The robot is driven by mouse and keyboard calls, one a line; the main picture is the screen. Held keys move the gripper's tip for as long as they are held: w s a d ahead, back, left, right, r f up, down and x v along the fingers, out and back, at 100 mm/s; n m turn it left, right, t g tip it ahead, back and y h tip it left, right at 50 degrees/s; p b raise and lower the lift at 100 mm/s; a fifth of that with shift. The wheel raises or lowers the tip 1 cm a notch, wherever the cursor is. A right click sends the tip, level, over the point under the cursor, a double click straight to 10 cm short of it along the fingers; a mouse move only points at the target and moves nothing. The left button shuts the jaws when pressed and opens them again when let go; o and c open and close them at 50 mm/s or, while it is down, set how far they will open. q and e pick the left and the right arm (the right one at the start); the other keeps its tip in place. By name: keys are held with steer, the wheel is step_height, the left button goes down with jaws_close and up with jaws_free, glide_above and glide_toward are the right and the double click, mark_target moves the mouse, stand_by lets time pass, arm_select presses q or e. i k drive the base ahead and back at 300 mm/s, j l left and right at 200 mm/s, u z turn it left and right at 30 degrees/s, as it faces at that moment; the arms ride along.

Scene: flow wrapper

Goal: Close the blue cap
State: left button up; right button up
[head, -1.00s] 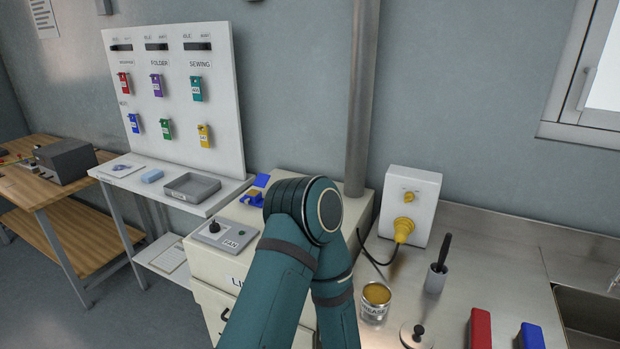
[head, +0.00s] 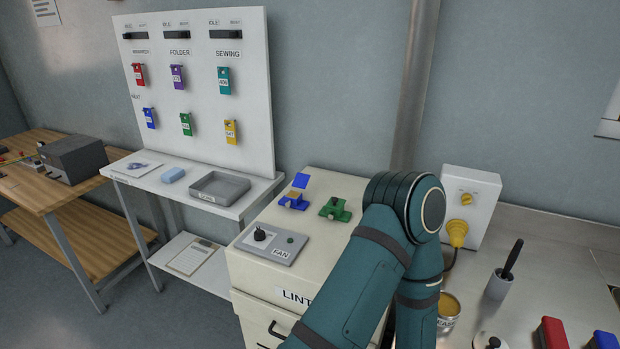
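The blue cap (head: 301,181) stands tilted up on top of the cream lint cabinet (head: 300,271), at the back edge of a small blue fitting (head: 293,204). The cap looks open, with a brownish-yellow part showing in the fitting below it. A teal arm of mine rises from the bottom to the right of the cap and bends at a dark joint. Neither gripper shows in this view. I cannot see anything touching the cap.
A similar green fitting (head: 335,208) sits right of the blue one. A grey FAN panel (head: 272,243) with a black knob lies in front. A vertical metal pipe (head: 413,90) stands behind. A tag board (head: 200,90) and grey tray (head: 219,188) are at left.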

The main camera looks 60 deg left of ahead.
mark_target(300, 180)
steer(key=k+j+z, duration=0.2)
steer(key=j, duration=0.25)
steer(key=k+j+z, duration=0.15)
steer(key=j, duration=0.25)
steer(key=k+j+z, duration=0.1)
steer(key=k+j, duration=0.5)
steer(key=j, duration=0.25)
steer(key=k+j+z, duration=0.1)
steer(key=k+j, duration=0.55)
steer(key=j, duration=0.15)
